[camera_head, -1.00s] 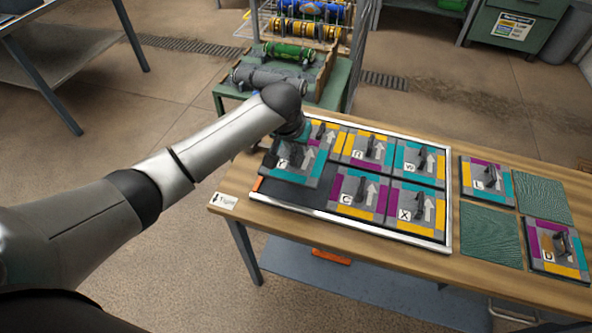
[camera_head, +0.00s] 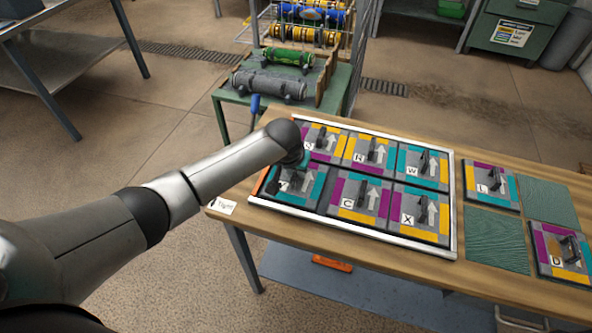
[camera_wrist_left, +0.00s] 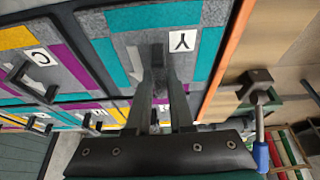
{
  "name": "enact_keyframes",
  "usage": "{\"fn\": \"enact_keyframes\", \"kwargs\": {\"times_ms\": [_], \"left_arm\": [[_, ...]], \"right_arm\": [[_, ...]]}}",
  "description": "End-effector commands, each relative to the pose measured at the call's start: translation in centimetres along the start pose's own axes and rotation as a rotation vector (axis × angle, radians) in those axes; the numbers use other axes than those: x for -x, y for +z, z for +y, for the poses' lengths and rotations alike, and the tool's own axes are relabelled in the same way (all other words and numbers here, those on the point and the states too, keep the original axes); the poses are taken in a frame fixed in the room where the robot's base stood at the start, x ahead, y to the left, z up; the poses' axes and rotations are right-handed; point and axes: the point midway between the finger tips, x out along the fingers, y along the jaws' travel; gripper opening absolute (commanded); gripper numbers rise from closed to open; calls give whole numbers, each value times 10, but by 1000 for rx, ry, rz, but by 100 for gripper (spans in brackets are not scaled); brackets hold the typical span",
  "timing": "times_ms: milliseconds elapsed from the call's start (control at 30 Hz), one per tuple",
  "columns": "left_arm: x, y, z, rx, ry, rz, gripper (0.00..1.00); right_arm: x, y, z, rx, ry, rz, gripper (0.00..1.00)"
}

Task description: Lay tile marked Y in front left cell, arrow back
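The tile marked Y (camera_head: 318,188) is grey with teal edge strips and lies at the front left cell of the framed tray (camera_head: 353,233). It looks level with its neighbours; whether it is fully seated I cannot tell. Its pale arrow, partly hidden by my arm, appears to point back. In the left wrist view the Y tile (camera_wrist_left: 207,62) fills the top middle. My left gripper (camera_head: 294,176) is over this tile. In the wrist view the gripper's fingers (camera_wrist_left: 160,80) are closed around the tile's dark upright handle. My right gripper is out of view.
Tile C (camera_head: 360,200) and tile X (camera_head: 420,214) fill the front row; several tiles stand behind. Tile L (camera_head: 490,187), tile D (camera_head: 560,250) and green pads (camera_head: 496,240) lie right of the tray. A small card (camera_head: 222,206) sits at the table's left corner.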

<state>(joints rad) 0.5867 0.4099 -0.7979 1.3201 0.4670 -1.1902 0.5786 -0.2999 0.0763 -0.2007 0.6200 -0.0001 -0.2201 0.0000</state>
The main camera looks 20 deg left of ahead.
Motion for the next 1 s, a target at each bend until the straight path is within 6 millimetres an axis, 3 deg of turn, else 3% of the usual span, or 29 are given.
{"fn": "enact_keyframes", "kwargs": {"times_ms": [33, 233, 567, 767, 1000], "left_arm": [[0, 0, 0, 0, 0, -1, 26], [0, 0, 0, 0, 0, -1, 49], [4, -1, 0, -1, -1, 0, 49], [26, -2, 0, -1, 2, 1, 49], [70, -2, 0, -1, 1, 2, 49]], "right_arm": [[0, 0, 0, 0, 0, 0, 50], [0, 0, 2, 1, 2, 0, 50], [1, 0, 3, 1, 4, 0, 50], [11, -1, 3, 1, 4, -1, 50], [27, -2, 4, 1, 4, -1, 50]]}}
